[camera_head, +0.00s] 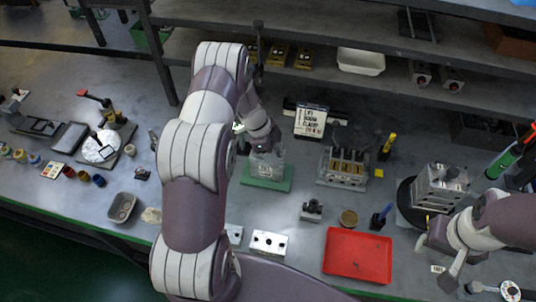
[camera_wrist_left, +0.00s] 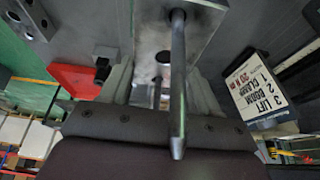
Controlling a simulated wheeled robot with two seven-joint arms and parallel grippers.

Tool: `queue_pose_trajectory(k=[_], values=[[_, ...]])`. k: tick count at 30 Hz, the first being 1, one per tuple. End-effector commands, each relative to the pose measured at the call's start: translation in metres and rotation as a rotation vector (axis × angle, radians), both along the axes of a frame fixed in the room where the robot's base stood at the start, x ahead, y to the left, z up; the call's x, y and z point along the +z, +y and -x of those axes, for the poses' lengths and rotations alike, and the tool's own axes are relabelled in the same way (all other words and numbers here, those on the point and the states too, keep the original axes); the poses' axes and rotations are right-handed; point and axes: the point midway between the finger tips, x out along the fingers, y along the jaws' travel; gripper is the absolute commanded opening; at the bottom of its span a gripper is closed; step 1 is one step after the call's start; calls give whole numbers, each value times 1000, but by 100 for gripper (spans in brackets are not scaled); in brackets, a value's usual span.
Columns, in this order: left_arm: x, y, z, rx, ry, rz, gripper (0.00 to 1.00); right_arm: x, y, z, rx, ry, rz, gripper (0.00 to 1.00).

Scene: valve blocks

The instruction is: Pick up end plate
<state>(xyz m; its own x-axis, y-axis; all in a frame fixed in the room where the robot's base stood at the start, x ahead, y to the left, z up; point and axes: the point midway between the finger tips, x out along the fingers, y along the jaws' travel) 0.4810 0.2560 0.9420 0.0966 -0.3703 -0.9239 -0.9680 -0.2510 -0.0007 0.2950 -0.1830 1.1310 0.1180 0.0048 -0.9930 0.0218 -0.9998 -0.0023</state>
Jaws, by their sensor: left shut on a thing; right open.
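My left gripper (camera_head: 262,143) points down over the green pad (camera_head: 284,184) in the middle of the bench. It is shut on a pale metal plate (camera_head: 267,164), which I take to be the end plate, standing at the pad. In the left wrist view the fingers (camera_wrist_left: 160,75) lie against grey metal with holes (camera_wrist_left: 202,18); a dark rod (camera_wrist_left: 178,85) crosses in front, so the contact is partly hidden. I cannot tell whether the plate is clear of the pad. My right gripper (camera_head: 447,262) is open and empty at the lower right.
A valve block (camera_head: 345,168) stands right of the pad, and a sign card (camera_head: 311,121) behind it, also in the left wrist view (camera_wrist_left: 255,88). A red tray (camera_head: 357,256) and small metal blocks (camera_head: 268,243) lie in front. A metal block stack (camera_head: 440,188) stands near my right arm.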

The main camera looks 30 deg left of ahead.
Motion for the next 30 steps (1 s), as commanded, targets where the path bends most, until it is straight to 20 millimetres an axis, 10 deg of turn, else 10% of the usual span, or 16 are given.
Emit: queue_pose_trajectory(k=[11,24,30], values=[[24,0,-1,-1,-6,-1,20,-10,0,0,0,0,0,43],[130,0,-1,0,-6,-3,20,-39,0,0,0,0,0,43],[178,0,0,0,0,0,20,-16,0,0,0,-1,0,43]])
